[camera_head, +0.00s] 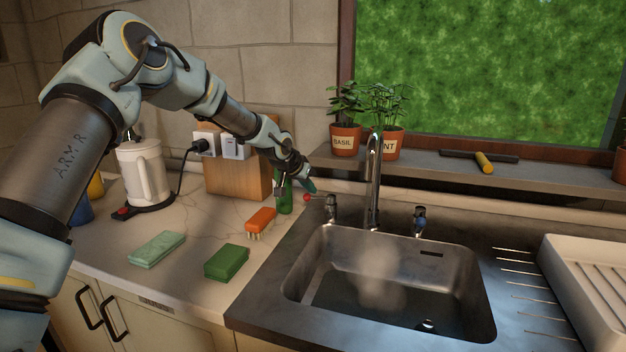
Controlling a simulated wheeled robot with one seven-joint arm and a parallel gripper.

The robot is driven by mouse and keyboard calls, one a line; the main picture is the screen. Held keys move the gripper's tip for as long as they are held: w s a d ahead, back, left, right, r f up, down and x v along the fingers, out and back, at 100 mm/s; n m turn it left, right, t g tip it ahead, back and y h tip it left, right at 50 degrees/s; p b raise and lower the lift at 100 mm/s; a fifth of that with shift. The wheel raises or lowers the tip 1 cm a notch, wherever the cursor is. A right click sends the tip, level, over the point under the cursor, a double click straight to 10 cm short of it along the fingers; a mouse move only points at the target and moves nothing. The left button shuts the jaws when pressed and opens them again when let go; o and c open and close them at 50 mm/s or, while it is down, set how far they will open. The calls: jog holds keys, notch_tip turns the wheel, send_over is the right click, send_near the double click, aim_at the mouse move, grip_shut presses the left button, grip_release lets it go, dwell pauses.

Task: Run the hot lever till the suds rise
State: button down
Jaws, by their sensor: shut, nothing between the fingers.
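The chrome tap (373,185) stands behind the sink (322,262). The hot lever (331,208) is left of the spout; a thin arm with a red tip (307,197) appears to reach left from it. The cold lever (420,219), with a blue mark, is on the right. My gripper (309,187) is shut, close above the red tip; I cannot tell whether they touch. A pale, misty patch (380,266) hangs in the basin, like steam. I cannot make out a water stream or distinct suds.
A green bottle (285,197) stands just behind my gripper. An orange brush (260,220), a green sponge (227,261) and a pale green block (157,248) lie on the left counter. A white kettle (145,170), potted herbs (346,137) and a drying rack (585,270) stand around.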

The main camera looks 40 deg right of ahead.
jog(key=shift+s+a, duration=0.15)
jog(key=shift+a, duration=0.25)
jog(key=shift+f, duration=0.1)
